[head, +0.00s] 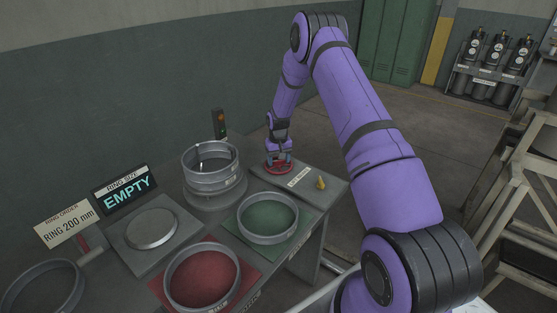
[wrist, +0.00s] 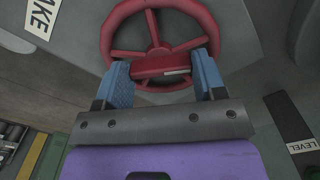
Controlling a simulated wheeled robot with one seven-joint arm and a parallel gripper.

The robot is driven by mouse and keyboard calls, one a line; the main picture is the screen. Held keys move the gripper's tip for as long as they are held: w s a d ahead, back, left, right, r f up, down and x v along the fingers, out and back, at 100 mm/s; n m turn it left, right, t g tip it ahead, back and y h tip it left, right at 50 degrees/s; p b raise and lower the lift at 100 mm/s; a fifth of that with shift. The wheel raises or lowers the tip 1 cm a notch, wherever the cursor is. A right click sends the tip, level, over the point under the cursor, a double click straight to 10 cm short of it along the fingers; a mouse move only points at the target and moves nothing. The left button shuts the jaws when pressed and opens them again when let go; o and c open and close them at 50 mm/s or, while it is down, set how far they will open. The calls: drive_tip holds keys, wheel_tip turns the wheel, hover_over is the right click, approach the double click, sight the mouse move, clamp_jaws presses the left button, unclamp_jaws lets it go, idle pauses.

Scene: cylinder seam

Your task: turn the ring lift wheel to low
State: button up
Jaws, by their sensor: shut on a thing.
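The ring lift wheel is a small red handwheel with spokes (head: 279,167), on the grey panel at the back right of the bench. In the wrist view the red wheel (wrist: 151,22) fills the upper middle. My gripper (head: 279,157) reaches down onto the wheel from above. In the wrist view the blue fingers of my gripper (wrist: 163,75) stand on either side of the wheel's red hub bar and are shut on it. A white mark shows on the bar. The wheel's low and high markings cannot be read.
A steel ring (head: 210,168) stands on a round base left of the wheel. A yellow knob (head: 321,183) and label plate are to its right. Green (head: 268,219) and red (head: 202,276) ring trays lie in front. A sign reads EMPTY (head: 128,192); an order card (head: 67,223) reads RING 200 mm.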

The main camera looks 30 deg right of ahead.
drive_tip(key=n, duration=1.3)
drive_tip(key=shift+n, duration=0.4)
idle(0.4)
drive_tip(key=o, duration=0.9)
drive_tip(key=shift+r, duration=0.1)
wheel_tip(320, 180, up, 11)
drive_tip(key=shift+f, duration=0.15)
